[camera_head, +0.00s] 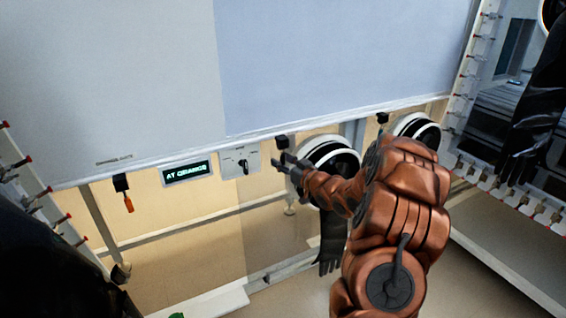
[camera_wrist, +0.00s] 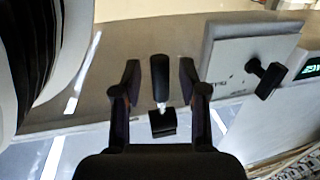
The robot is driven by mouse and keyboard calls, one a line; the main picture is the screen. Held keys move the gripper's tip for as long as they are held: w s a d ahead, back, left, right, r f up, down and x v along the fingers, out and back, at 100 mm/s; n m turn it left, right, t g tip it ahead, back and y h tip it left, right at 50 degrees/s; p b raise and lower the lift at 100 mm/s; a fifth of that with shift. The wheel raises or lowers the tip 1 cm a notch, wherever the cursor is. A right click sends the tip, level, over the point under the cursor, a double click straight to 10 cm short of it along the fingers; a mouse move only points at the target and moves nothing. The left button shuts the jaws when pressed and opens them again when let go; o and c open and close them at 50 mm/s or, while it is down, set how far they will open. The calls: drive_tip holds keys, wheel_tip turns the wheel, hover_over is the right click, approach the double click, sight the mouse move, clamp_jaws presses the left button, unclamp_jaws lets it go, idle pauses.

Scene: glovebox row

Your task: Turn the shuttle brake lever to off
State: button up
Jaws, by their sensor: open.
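A pale wall plate (camera_head: 229,163) carries a small black lever (camera_head: 243,167), which also shows in the wrist view (camera_wrist: 267,79); its markings are too small to read. To its right, a black block (camera_head: 282,142) is fixed under the panel edge. In the wrist view a black handle (camera_wrist: 160,78) on a short metal stem joins this block (camera_wrist: 163,123). My gripper (camera_head: 287,163) is open, its fingertips (camera_wrist: 159,78) one on each side of this handle, with gaps visible. I cannot tell which lever is the shuttle brake.
Further left hangs a lever with an orange handle (camera_head: 128,204). A round glove port (camera_head: 332,160) with a black glove (camera_head: 331,245) lies close right of my gripper. Another port (camera_head: 418,128) is further right.

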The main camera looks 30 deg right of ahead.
drive_tip(key=shift+c, duration=0.2)
clamp_jaws()
idle(0.6)
